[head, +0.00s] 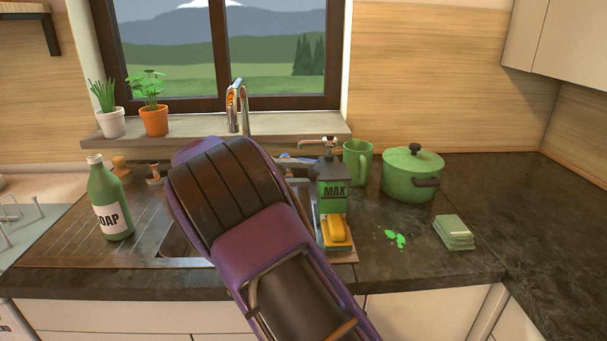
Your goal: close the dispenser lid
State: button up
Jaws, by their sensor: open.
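My purple and brown arm reaches up over the sink and hides most of my gripper (297,161). Only a small bluish-grey part of it seems to show, just left of the dispenser's top. I cannot tell whether it touches the dispenser. My gripper is open, and nothing is seen held in it.
A yellow sponge (337,230) lies in front of the dispenser. A green mug (357,162) and lidded pot (411,174) stand behind and right. A soap bottle (109,201) is at left, the faucet (238,104) behind. Green cloths (453,232) lie right; the far-right counter is clear.

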jog(key=p+v, duration=0.1)
jog(key=v, duration=1.5)
jog(key=shift+s+a+p, duration=0.15)
jog(key=shift+a+p, duration=0.1)
jog(key=shift+p, duration=0.1)
jog(key=shift+r, duration=0.15)
